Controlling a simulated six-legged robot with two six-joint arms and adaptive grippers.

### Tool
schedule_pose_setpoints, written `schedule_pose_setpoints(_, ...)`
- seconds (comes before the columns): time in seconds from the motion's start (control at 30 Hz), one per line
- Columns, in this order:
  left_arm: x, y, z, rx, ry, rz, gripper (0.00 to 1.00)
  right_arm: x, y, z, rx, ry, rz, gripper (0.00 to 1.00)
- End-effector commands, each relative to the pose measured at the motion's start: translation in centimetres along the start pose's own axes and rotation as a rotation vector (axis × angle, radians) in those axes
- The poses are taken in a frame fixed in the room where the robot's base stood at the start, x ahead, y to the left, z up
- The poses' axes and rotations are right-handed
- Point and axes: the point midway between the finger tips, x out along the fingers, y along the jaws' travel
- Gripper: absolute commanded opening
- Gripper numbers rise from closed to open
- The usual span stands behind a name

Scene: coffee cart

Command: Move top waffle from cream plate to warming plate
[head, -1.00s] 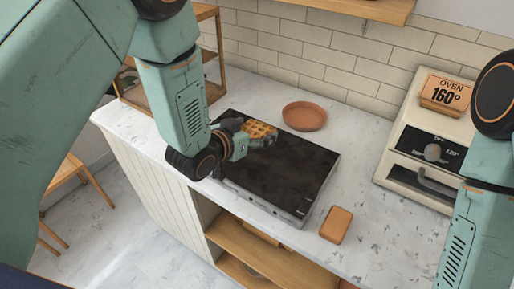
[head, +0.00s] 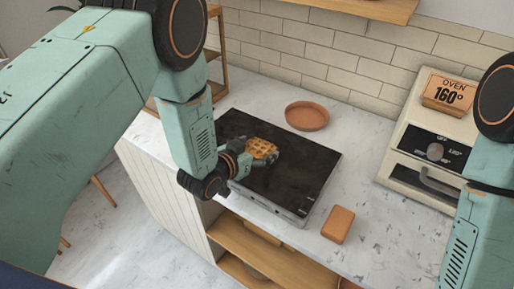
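A golden waffle (head: 261,148) is at the fingers of my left gripper (head: 258,160), over the black warming plate (head: 298,168). The gripper appears shut on the waffle's near edge; its fingers are partly hidden by the wrist and waffle. I cannot tell whether the waffle touches the black surface. No cream plate shows; a round terracotta plate (head: 307,116) stands empty behind the warming plate. My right arm shows at the right edge, but its gripper is out of view.
A cream oven (head: 425,150) with a 160° sign (head: 447,95) stands at the right. A small orange-brown block (head: 338,224) lies on the marble counter near the front edge. A wooden rack (head: 214,55) stands at the back left. Counter between block and oven is clear.

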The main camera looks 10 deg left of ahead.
Motion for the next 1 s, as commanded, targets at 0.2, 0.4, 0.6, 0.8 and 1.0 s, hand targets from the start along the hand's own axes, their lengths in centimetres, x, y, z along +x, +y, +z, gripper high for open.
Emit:
schedule_pose_setpoints(0.2,0.0,0.0,0.0,0.0,-0.001,-0.001,1.0,0.0,0.0,0.0,0.0,0.0,0.0,0.0)
schedule_pose_setpoints(0.4,0.0,0.0,0.0,0.0,-0.002,-0.001,1.0,0.0,0.0,0.0,0.0,0.0,0.0,0.0)
schedule_pose_setpoints(0.6,-0.4,0.0,-0.3,-0.001,-0.002,-0.001,1.0,-0.3,0.0,0.0,0.0,0.0,0.0,0.0)
schedule_pose_setpoints(0.8,-3.4,-0.1,-0.2,-0.002,-0.003,-0.003,1.0,-0.2,0.0,0.0,0.0,0.0,0.0,0.0)
schedule_pose_setpoints(1.0,-7.0,-0.1,-0.2,-0.004,-0.003,-0.003,1.0,0.0,0.0,0.0,0.0,0.0,0.0,0.0)
